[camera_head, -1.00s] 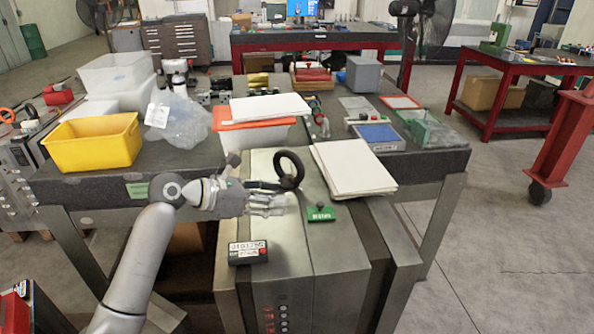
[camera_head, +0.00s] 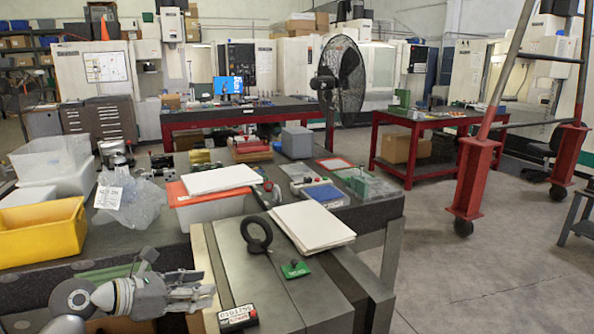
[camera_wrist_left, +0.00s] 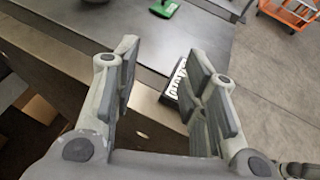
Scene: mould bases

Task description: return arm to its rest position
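My left gripper (camera_head: 205,290) is at the lower left of the head view, beside the left edge of the metal cabinet top. In the left wrist view its two fingers (camera_wrist_left: 160,92) stand apart with nothing between them. A black digital counter box (camera_head: 238,318) lies on the cabinet close to the fingers. It also shows partly behind the right finger in the left wrist view (camera_wrist_left: 174,80). A black ring (camera_head: 257,235) stands on the cabinet, and a green block with a knob (camera_head: 295,270) lies beyond the counter. My right gripper is not in view.
A yellow bin (camera_head: 42,232), a clear bag (camera_head: 128,200) and a white bin with a red rim (camera_head: 212,205) stand on the dark bench. White papers (camera_head: 312,226) lie on the cabinet. A red gantry frame (camera_head: 472,180) stands at the right, with open floor before it.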

